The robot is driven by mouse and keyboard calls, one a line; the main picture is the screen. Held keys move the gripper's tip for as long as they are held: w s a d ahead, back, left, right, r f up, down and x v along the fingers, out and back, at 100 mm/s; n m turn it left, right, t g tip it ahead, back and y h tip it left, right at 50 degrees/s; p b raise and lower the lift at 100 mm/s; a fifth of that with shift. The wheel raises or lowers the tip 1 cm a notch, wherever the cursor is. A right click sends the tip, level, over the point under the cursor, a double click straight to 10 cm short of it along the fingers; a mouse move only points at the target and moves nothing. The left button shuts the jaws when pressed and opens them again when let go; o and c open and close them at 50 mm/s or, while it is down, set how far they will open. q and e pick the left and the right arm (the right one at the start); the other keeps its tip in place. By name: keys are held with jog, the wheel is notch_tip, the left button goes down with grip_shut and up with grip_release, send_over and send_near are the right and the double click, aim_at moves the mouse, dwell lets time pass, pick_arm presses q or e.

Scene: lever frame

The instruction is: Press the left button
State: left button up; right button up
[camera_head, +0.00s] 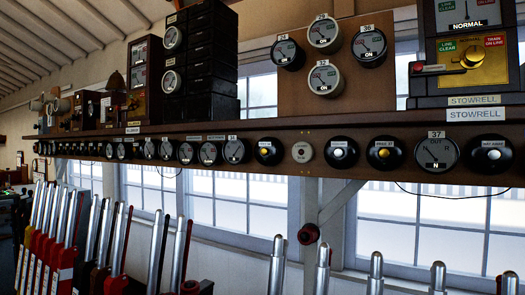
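Neither of my grippers is in view. Several round black units with button-like centres sit on the front of the wooden shelf: a yellow-centred unit (265,151), a white-centred unit (339,153), a second yellow-centred unit (383,153) and a white-centred unit at the far right (493,154). A cream round disc (302,152) sits between the first two. I cannot tell which one is the left button. Nothing touches any of them.
Metal lever handles (277,262) rise along the bottom, with red levers (62,262) clustered at the left. Round dials (437,152) line the shelf (300,124). Above it stand a brass-fronted instrument (472,57) and dark boxes (211,72). A red round fitting (308,233) is below.

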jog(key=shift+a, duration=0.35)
